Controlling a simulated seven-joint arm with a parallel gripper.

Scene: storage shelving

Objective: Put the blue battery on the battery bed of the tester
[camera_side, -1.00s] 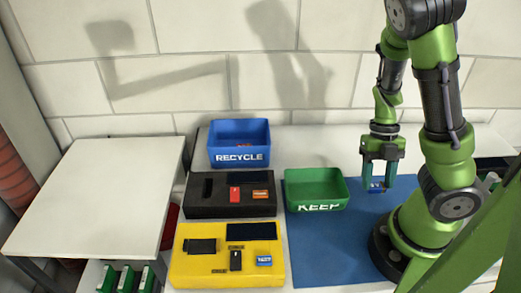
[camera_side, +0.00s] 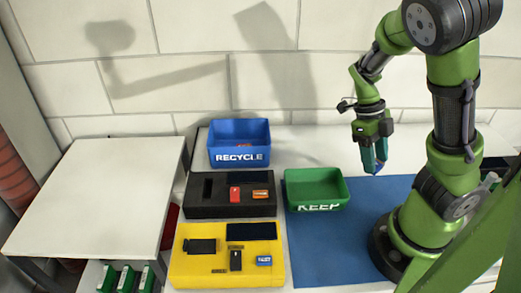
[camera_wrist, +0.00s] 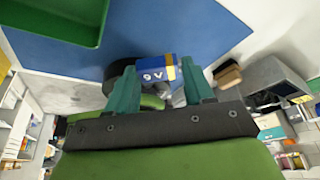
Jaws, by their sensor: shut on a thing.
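My gripper (camera_side: 374,160) is shut on the blue battery (camera_side: 379,168), above the blue mat at the right. In the wrist view, the battery (camera_wrist: 156,74) shows between the fingertips of my gripper (camera_wrist: 160,84), with a blue face marked 9V and a gold band. The yellow tester (camera_side: 206,262) lies flat at the front, left of the mat. It has a dark bed (camera_side: 202,246) at its upper left, a dark screen (camera_side: 252,231), a black switch (camera_side: 236,260) and a blue button (camera_side: 264,260). My gripper is well to the right of it and higher.
A black device (camera_side: 207,209) with a red switch and an orange button lies behind the yellow tester. A blue RECYCLE bin (camera_side: 240,158) stands at the back. A green KEEP bin (camera_side: 318,205) stands between tester and gripper. The mat (camera_side: 325,255) is clear in front.

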